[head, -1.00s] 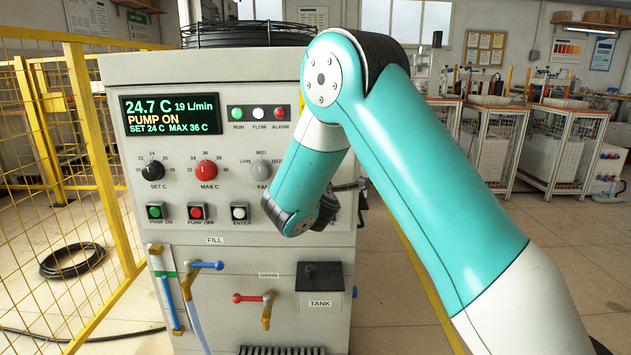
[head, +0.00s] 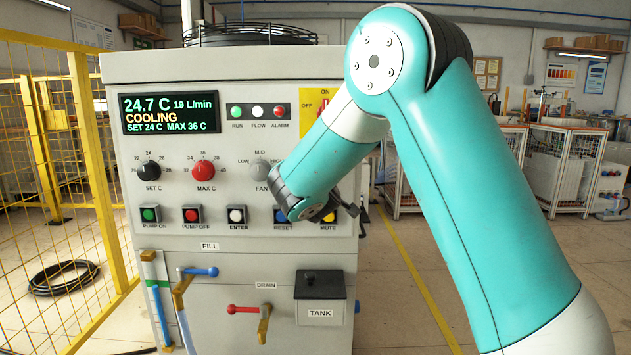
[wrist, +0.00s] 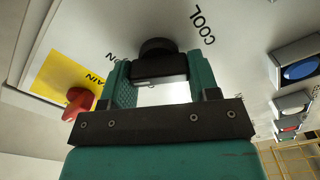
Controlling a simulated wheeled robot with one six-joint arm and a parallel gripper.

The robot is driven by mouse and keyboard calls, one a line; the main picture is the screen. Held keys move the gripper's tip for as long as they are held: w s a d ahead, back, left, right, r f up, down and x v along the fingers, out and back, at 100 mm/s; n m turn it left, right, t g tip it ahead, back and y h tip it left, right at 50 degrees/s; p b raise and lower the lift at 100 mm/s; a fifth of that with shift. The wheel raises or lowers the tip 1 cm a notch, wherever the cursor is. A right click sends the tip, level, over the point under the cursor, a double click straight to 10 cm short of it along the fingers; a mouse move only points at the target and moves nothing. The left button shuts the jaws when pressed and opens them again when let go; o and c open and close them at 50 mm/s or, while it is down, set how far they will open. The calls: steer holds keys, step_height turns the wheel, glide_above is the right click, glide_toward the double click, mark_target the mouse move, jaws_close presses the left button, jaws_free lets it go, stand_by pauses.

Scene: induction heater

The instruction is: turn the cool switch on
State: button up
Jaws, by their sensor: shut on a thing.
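The cool switch is a black knob (wrist: 157,48) on the pale panel in the wrist view, beside the printed word COOL. My gripper (wrist: 159,76) is at the knob, with its green fingers on either side and shut on it. The knob's bar lies between the fingers, roughly across the gap. An ON label is partly hidden by the left finger. In the head view my arm hides the knob and the fingertips. The display (head: 170,113) reads 24.7 C, 19 L/min, COOLING, SET 24 C, MAX 36 C.
A red main switch (wrist: 78,103) on a yellow plate is close left of my gripper in the wrist view. Push buttons, including a blue one (wrist: 300,69), lie to the right. A yellow mesh fence (head: 60,180) stands left of the machine.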

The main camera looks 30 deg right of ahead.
steer(key=shift+m, duration=0.3)
steer(key=o, duration=0.9)
steer(key=b+v, duration=0.2)
steer(key=v, duration=1.5)
steer(key=shift+s+a, duration=0.15)
